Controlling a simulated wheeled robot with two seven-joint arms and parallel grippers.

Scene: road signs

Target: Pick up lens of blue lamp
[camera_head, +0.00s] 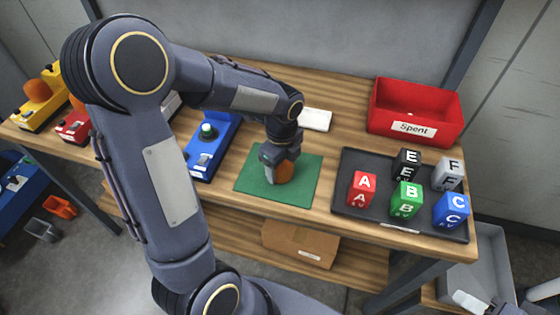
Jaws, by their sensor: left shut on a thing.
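The blue lamp (222,130) stands on the wooden bench left of my left gripper, with a small green bulb (207,130) bare on its top. An orange lens (278,173) is at the green mat (250,184), partly hidden by my left gripper. My left gripper (279,160) points down over the mat and is shut on the orange lens. I cannot tell whether the lens touches the mat.
A black tray (348,204) with several lettered blocks stands at the right. Behind it is a red bin (388,121) marked "Spent". A white box (316,119) lies behind the mat. Yellow (33,116) and red (72,128) lamps stand at the left, partly behind my arm.

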